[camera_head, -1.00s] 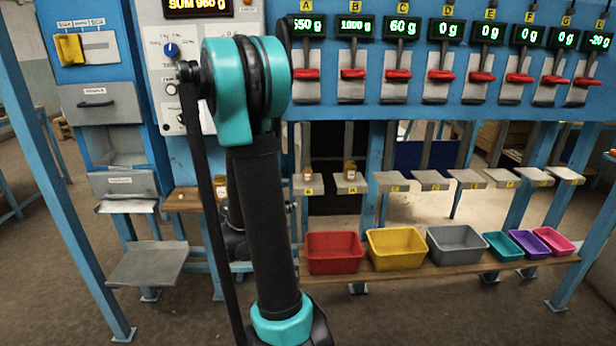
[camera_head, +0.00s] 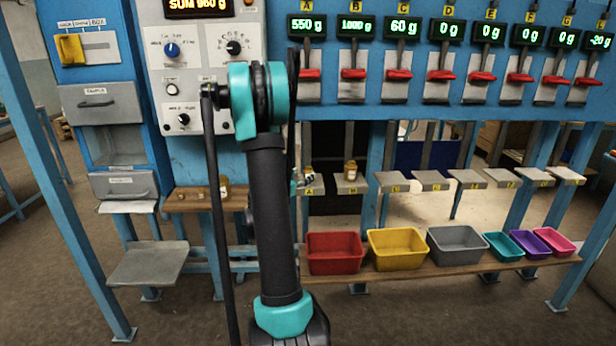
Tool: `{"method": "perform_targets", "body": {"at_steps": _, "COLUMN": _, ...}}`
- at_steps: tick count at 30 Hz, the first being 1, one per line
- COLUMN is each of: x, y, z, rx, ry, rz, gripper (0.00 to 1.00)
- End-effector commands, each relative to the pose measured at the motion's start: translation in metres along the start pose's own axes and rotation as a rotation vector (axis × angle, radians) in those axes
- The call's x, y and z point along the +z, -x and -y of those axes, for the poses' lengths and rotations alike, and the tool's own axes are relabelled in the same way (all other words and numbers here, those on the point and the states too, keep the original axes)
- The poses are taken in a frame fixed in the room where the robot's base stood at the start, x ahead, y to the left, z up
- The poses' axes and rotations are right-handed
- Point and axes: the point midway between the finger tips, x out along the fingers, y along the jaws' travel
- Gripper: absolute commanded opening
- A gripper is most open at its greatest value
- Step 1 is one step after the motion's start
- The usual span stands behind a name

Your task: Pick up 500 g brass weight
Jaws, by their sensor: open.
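A small brass weight (camera_head: 309,172) with a pale label stands on pan A, under a readout of 550 g. A larger brass weight (camera_head: 350,170) stands upright on pan B, under 1000 g. Another brass weight (camera_head: 224,188) and smaller pieces are on the wooden shelf at left. The labels are too small to read. My gripper (camera_head: 299,180) is open, just left of the weight on pan A. My arm hides most of it, so I cannot tell whether it touches the weight.
Pans C to H look empty. Below them, a red bin (camera_head: 335,253), a yellow bin (camera_head: 396,249), a grey bin (camera_head: 457,246) and smaller bins stand on a wooden bench. A blue panel with red levers (camera_head: 353,74) overhangs the pans. Blue posts flank the pans.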

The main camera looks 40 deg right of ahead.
Motion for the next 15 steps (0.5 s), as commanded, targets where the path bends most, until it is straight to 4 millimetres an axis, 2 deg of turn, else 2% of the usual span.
{"method": "perform_targets", "body": {"at_steps": 8, "x": -0.001, "y": -0.015, "z": -0.001, "rx": -0.001, "ry": -0.001, "rz": 0.000, "gripper": 0.58}}
{"method": "perform_targets", "body": {"at_steps": 15, "x": -0.003, "y": -0.046, "z": -0.007, "rx": -0.002, "ry": -0.001, "rz": 0.000, "gripper": 0.58}}
